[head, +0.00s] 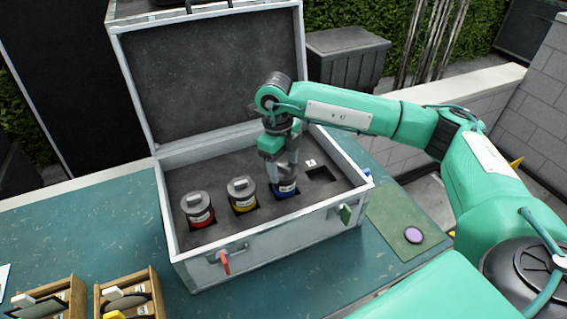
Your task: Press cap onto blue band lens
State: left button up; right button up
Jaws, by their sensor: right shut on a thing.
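The blue band lens (285,190) stands upright in a slot of the open case, to the right of the yellow band lens (243,197) and the red band lens (198,212). Both of those carry grey tops with a raised grip. My right gripper (286,172) points down directly over the blue band lens, with its fingers at the lens top. It is shut on the cap, which is mostly hidden by the fingers. I cannot tell whether the cap is fully seated. My left gripper is not in view.
The case (270,247) has its lid (213,75) raised behind the lenses. An empty slot (320,174) lies right of the blue band lens. A purple disc (413,235) lies on a green mat (400,215) at right. Wooden boxes (128,296) stand front left on the teal table (90,235).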

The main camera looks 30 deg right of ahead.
aim_at(284, 166)
jog(key=shift+f+b, duration=0.25)
jog(key=shift+b, duration=0.15)
dwell(0.4)
jog(key=o, duration=1.3)
jog(key=shift+c, duration=0.2)
jog(key=shift+r, duration=0.1)
jog(key=shift+r+p, duration=1.55)
jog(key=shift+r, duration=1.9)
grip_shut()
